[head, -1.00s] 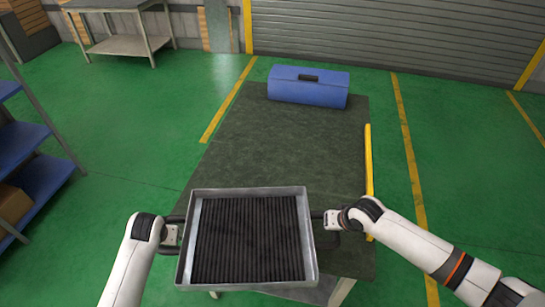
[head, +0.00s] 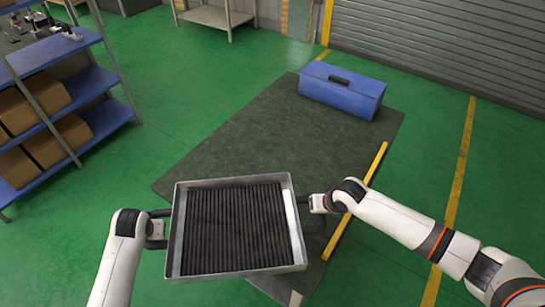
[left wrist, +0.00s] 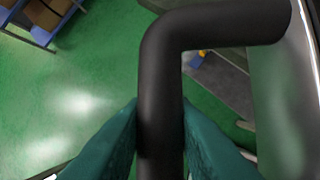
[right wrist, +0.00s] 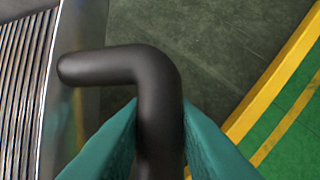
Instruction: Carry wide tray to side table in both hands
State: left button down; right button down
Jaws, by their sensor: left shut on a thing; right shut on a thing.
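The wide tray (head: 236,182) is a metal pan with a dark ribbed inside, held in front of me above the near end of a dark-topped table (head: 250,150). My left gripper (head: 156,228) is at the tray's left side; in the left wrist view its teal fingers are shut on the black left handle (left wrist: 160,100). My right gripper (head: 318,203) is at the right side; in the right wrist view its fingers are shut on the black right handle (right wrist: 155,100). The tray looks about level. I cannot tell which table the task calls the side table.
A blue toolbox (head: 342,90) stands at the table's far end. A yellow bar (head: 355,200) runs along its right edge. A blue shelf rack (head: 60,120) with cardboard boxes (head: 55,140) stands at left. Another table (head: 215,17) is at the back. Green floor between is clear.

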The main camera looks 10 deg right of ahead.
aim_at(287, 161)
jog(key=l+u, duration=0.3)
jog(key=l, duration=0.2)
jog(key=k+l+u, duration=0.1)
jog(key=l+u, duration=0.15)
jog(key=l, duration=0.2)
jog(key=k+l+u, duration=0.1)
jog(key=l+u, duration=0.2)
jog(key=l, duration=0.15)
jog(key=i+l+u, duration=0.1)
jog(key=l, duration=0.2)
jog(key=i+l+u, duration=0.15)
jog(key=l, duration=0.2)
jog(key=i+l+u, duration=0.1)
jog(key=l, duration=0.2)
jog(key=i+l+u, duration=0.15)
jog(key=l, duration=0.2)
jog(key=i+l+z, duration=0.15)
jog(key=l, duration=0.2)
jog(key=l+z, duration=0.1)
jog(key=l, duration=0.25)
jog(key=i, duration=0.05)
